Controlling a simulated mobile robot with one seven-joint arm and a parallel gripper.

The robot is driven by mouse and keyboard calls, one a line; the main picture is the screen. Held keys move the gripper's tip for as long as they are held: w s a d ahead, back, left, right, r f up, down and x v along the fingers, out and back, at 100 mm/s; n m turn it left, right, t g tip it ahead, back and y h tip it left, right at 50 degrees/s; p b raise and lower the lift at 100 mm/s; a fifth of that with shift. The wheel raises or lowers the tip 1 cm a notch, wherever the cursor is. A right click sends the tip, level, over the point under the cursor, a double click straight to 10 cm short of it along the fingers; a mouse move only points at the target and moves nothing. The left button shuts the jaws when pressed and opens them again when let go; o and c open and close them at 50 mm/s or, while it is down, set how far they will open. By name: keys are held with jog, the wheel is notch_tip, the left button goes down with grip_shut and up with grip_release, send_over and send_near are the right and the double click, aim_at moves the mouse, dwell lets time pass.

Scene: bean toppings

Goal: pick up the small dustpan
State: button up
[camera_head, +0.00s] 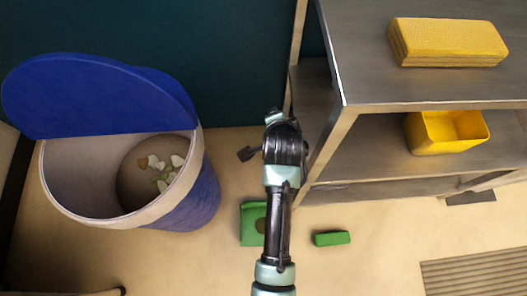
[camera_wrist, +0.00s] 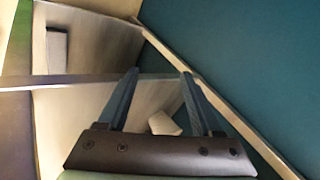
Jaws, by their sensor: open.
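A green, flat, squarish object (camera_head: 248,228) lies on the floor in the head view and may be the small dustpan. My arm covers its right part, so I cannot be sure what it is. A smaller green block (camera_head: 332,238) lies on the floor to its right, apart from it. My gripper (camera_wrist: 160,75) shows in the wrist view with its two fingers apart and nothing held between them. It faces a shelf and the dark teal wall, and no green object is between the fingers. In the head view its fingers cannot be clearly made out.
A blue-and-cream bin (camera_head: 188,200) with a raised blue lid stands at the left, with several small scraps inside. A metal shelf unit (camera_head: 365,85) stands at the right, holding a yellow sponge-like block (camera_head: 448,43) and a yellow container (camera_head: 430,140). A floor grate (camera_head: 480,275) is at lower right.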

jog(key=s+f+m+g+b, duration=0.1)
jog(key=s+f+g+b, duration=0.15)
jog(key=s+f, duration=0.45)
jog(key=s+a+f+m+g+y+b, duration=0.1)
jog(key=s+f+m+b, duration=0.15)
jog(key=f, duration=0.85)
jog(key=s+f+m+g+b, duration=0.1)
jog(key=s+f+g+b, duration=0.15)
jog(key=s+f, duration=0.5)
jog(key=w+f+b, duration=0.1)
jog(key=f+b, duration=0.2)
jog(key=f, duration=0.1)
jog(key=w+f+b, duration=0.2)
jog(key=f+b, duration=0.2)
jog(key=f, duration=0.1)
jog(key=w+f+b, duration=0.1)
jog(key=f+b, duration=0.3)
jog(key=shift+w+a+f, duration=0.2)
jog(key=shift+w+a, duration=0.15)
jog(key=shift+r, duration=0.1)
jog(key=shift+c, duration=0.4)
grip_shut()
